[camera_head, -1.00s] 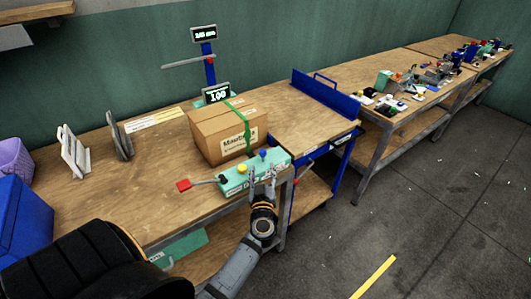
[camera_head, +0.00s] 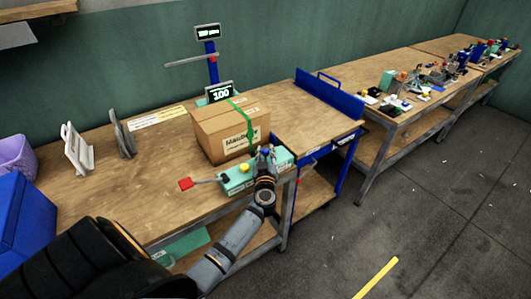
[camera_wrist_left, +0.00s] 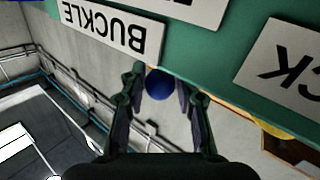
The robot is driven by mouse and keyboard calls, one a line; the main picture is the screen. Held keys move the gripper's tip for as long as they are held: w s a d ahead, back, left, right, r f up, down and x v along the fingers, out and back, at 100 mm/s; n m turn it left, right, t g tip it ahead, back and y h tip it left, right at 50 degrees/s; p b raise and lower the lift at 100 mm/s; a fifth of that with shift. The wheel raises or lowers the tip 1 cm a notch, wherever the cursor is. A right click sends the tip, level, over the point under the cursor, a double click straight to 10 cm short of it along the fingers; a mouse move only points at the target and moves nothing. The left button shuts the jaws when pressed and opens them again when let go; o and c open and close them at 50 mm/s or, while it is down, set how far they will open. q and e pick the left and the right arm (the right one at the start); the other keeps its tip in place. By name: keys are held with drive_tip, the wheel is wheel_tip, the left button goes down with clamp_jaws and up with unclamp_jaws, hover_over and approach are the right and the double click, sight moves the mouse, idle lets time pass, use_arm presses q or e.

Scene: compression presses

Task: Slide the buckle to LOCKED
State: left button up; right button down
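The buckle control is a blue ball knob (camera_wrist_left: 159,83) next to a white plate reading BUCKLE (camera_wrist_left: 110,27), upside down in the left wrist view. It belongs to a green control panel (camera_head: 233,184) at the bench's front edge. My left gripper (camera_wrist_left: 164,95) is open, with one finger on each side of the knob; a gap shows on the right side, and contact on the left is unclear. In the head view the gripper (camera_head: 266,157) largely covers the knob. No LOCKED mark is readable. My right gripper is not in view.
A cardboard box (camera_head: 215,137) with a green strap (camera_head: 251,129) stands just behind the panel. The panel also has a yellow knob (camera_head: 244,168) and a red-ended lever (camera_head: 186,184). A display (camera_head: 219,92) reads 100. A blue-framed table (camera_head: 330,97) adjoins on the right.

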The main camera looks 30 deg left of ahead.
sight(277, 155)
use_arm(q)
clamp_jaws()
drive_tip(key=shift+w, duration=0.15)
drive_tip(key=w, duration=0.1)
drive_tip(key=w+d+p, duration=0.1)
drive_tip(key=w, duration=0.1)
drive_tip(key=w+d, duration=0.1)
drive_tip(key=shift+w+f+p, duration=0.1)
drive_tip(key=shift+w+p, duration=0.25)
drive_tip(key=shift+o, duration=0.4)
unclamp_jaws()
drive_tip(key=o, duration=0.5)
drive_tip(key=shift+d, duration=0.2)
